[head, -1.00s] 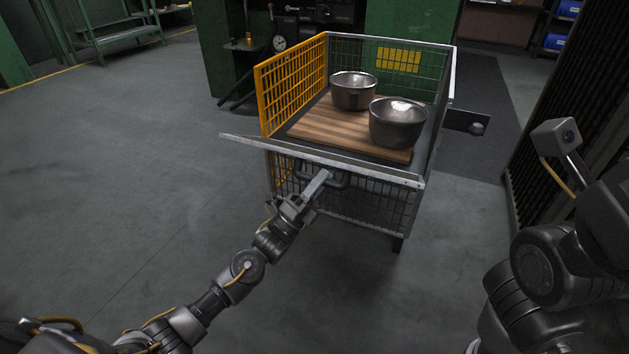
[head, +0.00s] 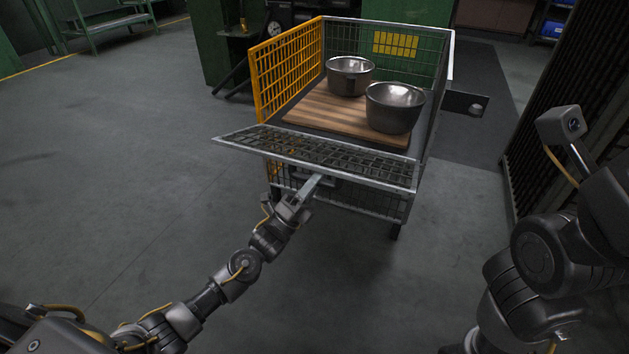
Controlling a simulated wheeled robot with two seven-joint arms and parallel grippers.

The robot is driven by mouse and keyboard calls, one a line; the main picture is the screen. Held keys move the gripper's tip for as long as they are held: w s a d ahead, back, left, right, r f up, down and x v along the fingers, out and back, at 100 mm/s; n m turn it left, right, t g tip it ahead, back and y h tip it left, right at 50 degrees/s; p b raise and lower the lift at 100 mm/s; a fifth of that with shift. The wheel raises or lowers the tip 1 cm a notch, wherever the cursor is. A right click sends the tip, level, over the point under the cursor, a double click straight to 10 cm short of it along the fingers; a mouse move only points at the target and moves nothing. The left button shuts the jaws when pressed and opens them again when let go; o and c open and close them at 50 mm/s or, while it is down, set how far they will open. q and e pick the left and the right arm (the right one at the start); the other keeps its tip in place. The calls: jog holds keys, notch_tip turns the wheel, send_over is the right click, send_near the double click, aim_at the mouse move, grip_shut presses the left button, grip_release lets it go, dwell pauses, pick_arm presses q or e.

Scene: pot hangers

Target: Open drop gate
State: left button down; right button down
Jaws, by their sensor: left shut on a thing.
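The drop gate (head: 330,158) is the grey mesh panel at the near side of the wheeled cage cart (head: 448,80). It leans out toward me, and its mesh shows from above. My left gripper (head: 312,184) reaches in from the lower left and is shut at the gate's handle, just under the near edge. The gate partly hides the handle and the grip on it. My right arm shows at the right, but its gripper fingers are not in view.
Two metal pots (head: 349,76) (head: 394,107) stand on a wooden board (head: 330,112) inside the cart. A yellow mesh side (head: 285,68) closes the cart's left. A dark slatted rack (head: 560,110) stands at the right. The floor to the left is clear.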

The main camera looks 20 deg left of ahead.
pick_arm(q)
jog(key=c, duration=1.3)
grip_release()
jog(key=shift+w+f, duration=0.1)
jog(key=shift+s+a+f+p, duration=0.3)
jog(key=shift+s+f+p, duration=0.05)
jog(key=shift+s, duration=0.05)
jog(key=p+v, duration=0.2)
jog(key=v, duration=0.7)
jog(key=shift+s+a+f+p, duration=0.15)
jog(key=shift+s+f+p, duration=0.1)
jog(key=shift+p, duration=0.1)
